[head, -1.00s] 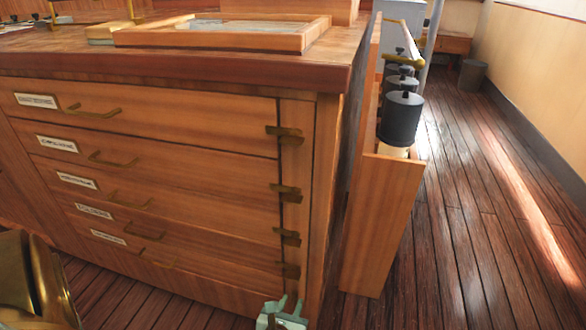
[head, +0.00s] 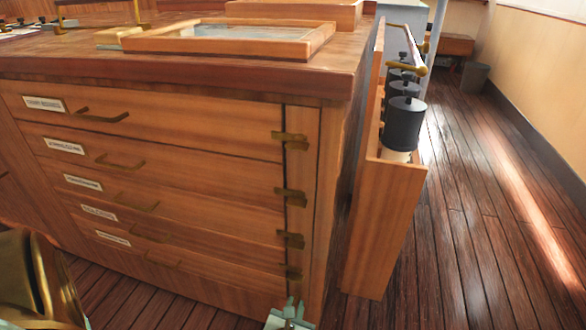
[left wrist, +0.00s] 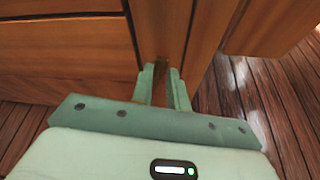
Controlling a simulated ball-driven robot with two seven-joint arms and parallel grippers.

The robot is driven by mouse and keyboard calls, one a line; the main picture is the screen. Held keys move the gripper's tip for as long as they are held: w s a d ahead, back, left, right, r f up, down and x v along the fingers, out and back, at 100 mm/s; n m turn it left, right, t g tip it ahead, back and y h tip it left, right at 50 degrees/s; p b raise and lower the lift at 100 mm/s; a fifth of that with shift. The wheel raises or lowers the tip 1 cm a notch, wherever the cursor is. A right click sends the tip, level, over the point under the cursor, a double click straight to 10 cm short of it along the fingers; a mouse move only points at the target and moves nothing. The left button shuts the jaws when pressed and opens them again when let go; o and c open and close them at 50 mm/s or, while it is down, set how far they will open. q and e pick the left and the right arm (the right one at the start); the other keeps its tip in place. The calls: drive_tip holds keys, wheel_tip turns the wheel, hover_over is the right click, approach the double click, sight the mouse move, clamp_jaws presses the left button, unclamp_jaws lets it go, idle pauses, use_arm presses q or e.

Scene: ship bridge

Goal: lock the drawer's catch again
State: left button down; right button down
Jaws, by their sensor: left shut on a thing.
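The wooden chest has several drawers (head: 190,128) with brass handles and white labels. All look shut. Brass catches sit down the right post: the top one (head: 290,140), a second (head: 290,197), a third (head: 290,239) and a lower one (head: 293,272). The upper ones lie across the drawer edge. My left gripper (head: 293,304) is at the foot of that post, low at the picture's bottom edge. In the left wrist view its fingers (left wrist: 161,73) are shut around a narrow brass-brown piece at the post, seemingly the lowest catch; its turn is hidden. My right gripper is out of view.
A framed tray (head: 300,50) lies on the chest top. A side rack (head: 385,230) with dark cylinders (head: 403,125) stands close to the chest's right side. A brass object (head: 45,285) fills the lower left corner. The plank floor (head: 480,230) at right is clear.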

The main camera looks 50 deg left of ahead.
use_arm(q)
drive_tip(key=shift+w+d+f+m+y+b, duration=0.1)
drive_tip(key=shift+f+m+y+b, duration=0.1)
drive_tip(key=shift+m+y, duration=1.3)
drive_tip(key=shift+w+d+f+m+y+b, duration=0.15)
drive_tip(key=shift+m+y, duration=0.5)
drive_tip(key=shift+m, duration=1.7)
drive_tip(key=shift+d+f+m+y+b, duration=0.1)
drive_tip(key=shift+m+y+b, duration=0.1)
drive_tip(key=shift+m+y, duration=1.3)
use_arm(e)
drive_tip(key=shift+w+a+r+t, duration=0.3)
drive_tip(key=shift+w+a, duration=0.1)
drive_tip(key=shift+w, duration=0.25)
use_arm(q)
drive_tip(key=shift+a+m+h, duration=0.1)
drive_tip(key=shift+m+h, duration=0.25)
drive_tip(key=shift+m, duration=0.2)
drive_tip(key=shift+r, duration=0.15)
drive_tip(key=c, duration=1.8)
unclamp_jaws()
drive_tip(key=shift+a, duration=0.1)
drive_tip(key=shift+o, duration=1)
drive_tip(key=shift+w, duration=0.1)
